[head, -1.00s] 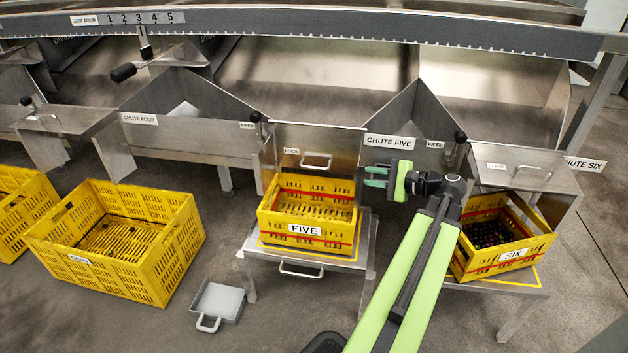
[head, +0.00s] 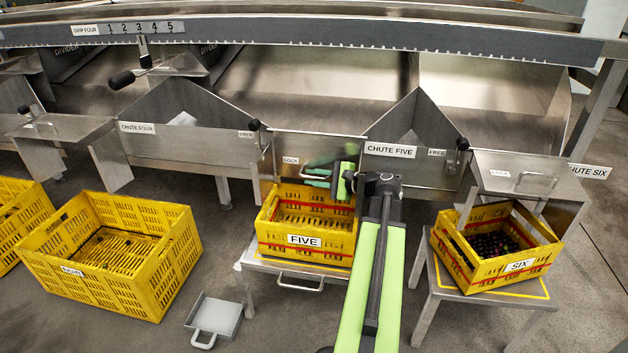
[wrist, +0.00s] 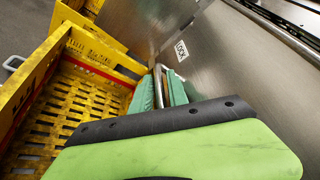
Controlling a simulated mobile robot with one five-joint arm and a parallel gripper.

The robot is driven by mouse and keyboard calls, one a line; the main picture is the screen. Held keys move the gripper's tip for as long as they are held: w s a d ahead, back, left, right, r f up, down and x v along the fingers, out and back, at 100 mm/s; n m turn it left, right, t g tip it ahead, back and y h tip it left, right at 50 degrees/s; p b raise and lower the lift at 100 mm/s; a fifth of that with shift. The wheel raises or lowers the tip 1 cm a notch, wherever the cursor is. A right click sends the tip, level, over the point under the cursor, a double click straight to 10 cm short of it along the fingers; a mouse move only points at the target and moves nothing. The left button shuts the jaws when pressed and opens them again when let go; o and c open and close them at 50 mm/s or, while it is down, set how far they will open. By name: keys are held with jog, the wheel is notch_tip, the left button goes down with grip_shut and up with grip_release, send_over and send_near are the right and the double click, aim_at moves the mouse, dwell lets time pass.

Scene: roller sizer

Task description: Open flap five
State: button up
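Flap five (head: 345,148) is a steel plate standing nearly upright behind the yellow crate FIVE (head: 305,252). It carries a LOCK label at its left. A black-knobbed lever (head: 254,126) stands at its upper left, beside a FREE label. My gripper (head: 316,178) is in front of the flap, above the crate, with its fingers pointing left. In the wrist view, my gripper's two green fingers (wrist: 160,92) are apart, with the flap's bar handle (wrist: 158,78) between them. I cannot tell whether they touch it.
Crate FIVE looks empty and sits on a small steel stand (head: 297,278) close under my gripper. Crate SIX (head: 500,250), holding dark fruit, is to the right under a tilted flap (head: 520,180). A larger yellow crate (head: 110,255) and a scoop (head: 213,317) are on the floor at left.

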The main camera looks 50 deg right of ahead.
jog(key=shift+c, duration=0.3)
grip_shut()
dwell(1.2)
